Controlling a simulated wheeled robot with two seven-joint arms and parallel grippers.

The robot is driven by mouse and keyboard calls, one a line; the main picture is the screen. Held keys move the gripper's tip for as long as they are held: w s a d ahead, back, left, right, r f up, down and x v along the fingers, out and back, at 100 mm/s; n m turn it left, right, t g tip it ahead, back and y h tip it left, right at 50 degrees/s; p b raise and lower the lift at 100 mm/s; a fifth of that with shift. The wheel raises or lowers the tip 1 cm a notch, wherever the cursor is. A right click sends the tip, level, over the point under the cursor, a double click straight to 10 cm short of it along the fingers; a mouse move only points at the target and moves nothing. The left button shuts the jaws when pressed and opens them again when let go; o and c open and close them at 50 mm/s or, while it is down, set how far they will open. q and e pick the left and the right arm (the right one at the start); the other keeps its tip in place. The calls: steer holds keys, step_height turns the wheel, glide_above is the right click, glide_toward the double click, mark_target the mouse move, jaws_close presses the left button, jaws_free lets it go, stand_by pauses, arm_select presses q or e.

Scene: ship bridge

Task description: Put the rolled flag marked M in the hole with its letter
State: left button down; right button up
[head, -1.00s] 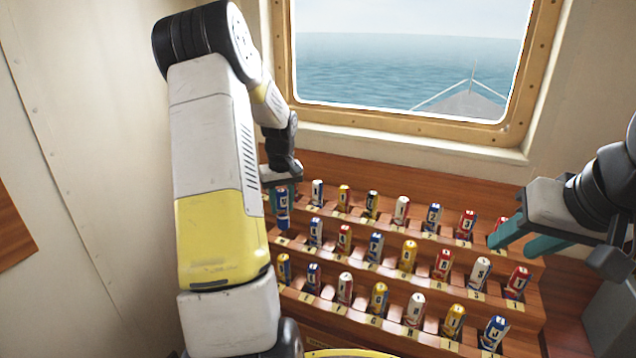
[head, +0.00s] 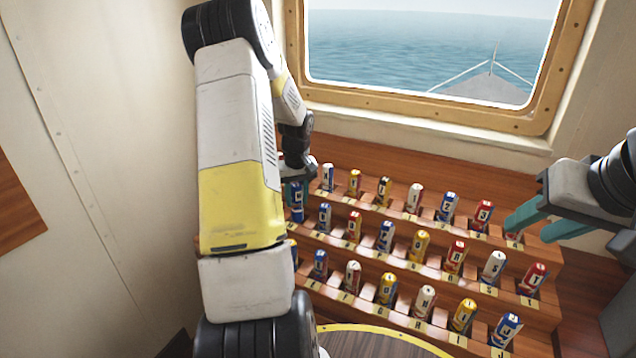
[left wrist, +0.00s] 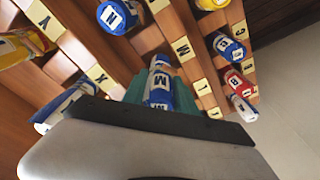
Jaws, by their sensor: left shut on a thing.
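The rolled flag marked M (left wrist: 160,84) is blue and white with a letter on its end. My left gripper (left wrist: 160,92) is shut on it, one teal finger on each side. In the head view the flag (head: 296,207) hangs below the left gripper (head: 296,187) at the left end of the rack. The label M (left wrist: 182,48) is on a wooden step just beyond the flag, with an empty dark hole (left wrist: 149,41) beside it. I cannot tell whether the flag's lower end touches the rack. My right gripper (head: 530,230) is open and empty at the rack's right.
The stepped wooden rack (head: 400,162) holds several rolled flags in rows, close to the held one. A flag marked N (left wrist: 116,15) stands near the empty hole. A wall (head: 90,180) is on the left and a window (head: 430,60) behind.

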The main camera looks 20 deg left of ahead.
mark_target(297, 186)
arm_select(q)
steer(key=shift+f, duration=1.95)
steer(key=c, duration=0.9)
jaws_free()
steer(key=shift+r, duration=0.1)
steer(key=r, duration=0.7)
steer(key=shift+s+d+r, duration=0.3)
steer(key=shift+s, duration=0.1)
steer(key=shift+r, duration=0.1)
